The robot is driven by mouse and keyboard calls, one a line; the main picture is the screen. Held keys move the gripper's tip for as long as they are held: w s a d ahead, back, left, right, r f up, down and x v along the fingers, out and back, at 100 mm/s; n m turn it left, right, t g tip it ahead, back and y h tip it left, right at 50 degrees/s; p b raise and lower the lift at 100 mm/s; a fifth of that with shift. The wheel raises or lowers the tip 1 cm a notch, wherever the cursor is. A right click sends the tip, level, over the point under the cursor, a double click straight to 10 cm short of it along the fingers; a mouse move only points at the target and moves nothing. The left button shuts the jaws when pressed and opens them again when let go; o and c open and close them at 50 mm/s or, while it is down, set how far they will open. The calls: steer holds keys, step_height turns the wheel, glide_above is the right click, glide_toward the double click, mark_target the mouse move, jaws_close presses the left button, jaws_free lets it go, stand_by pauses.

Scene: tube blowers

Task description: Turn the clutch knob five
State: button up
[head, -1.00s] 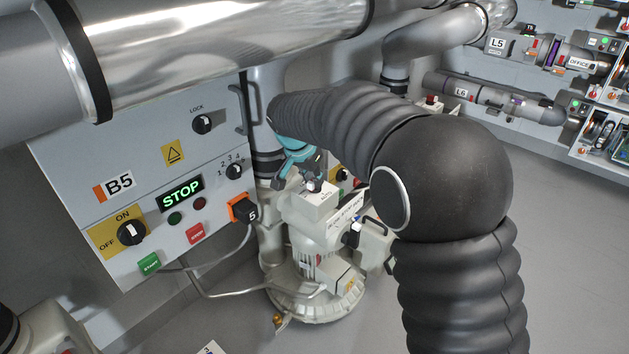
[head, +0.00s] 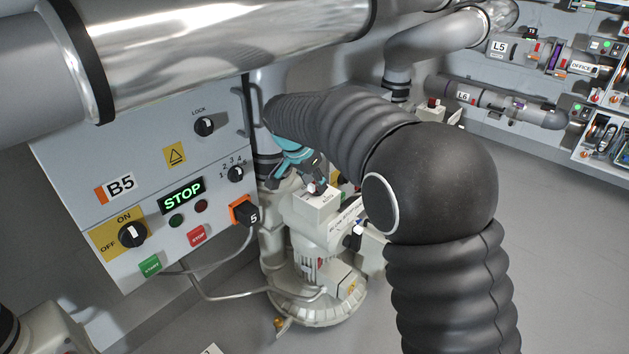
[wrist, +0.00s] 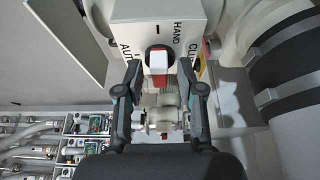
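The clutch knob (wrist: 158,66) is a white handle with red edges on the face of a white box (wrist: 145,13). Lettering reading HAND, AUTO and a partly cut-off "CLU" is around it in the wrist view. My gripper (wrist: 160,74) is open, with one dark finger on each side of the knob and visible gaps to it. In the head view my gripper (head: 309,180) is at the top of the white box (head: 318,203) on the blower unit. The knob is small there and partly covered by the fingers.
The B5 panel (head: 75,170) with a green STOP display stands left of my gripper. Large metal pipes (head: 220,40) pass overhead. The grey floor at right is clear.

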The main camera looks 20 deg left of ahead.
steer(key=shift+s+r, duration=0.15)
steer(key=shift+r, duration=0.4)
steer(key=v, duration=0.4)
steer(key=shift+s+a+r, duration=0.1)
steer(key=shift+s+a, duration=0.1)
steer(key=shift+s, duration=0.05)
steer(key=s+a, duration=0.4)
steer(key=s, duration=0.6)
steer(key=shift+s+f, duration=0.2)
steer(key=shift+s, duration=0.1)
steer(key=shift+a, duration=0.15)
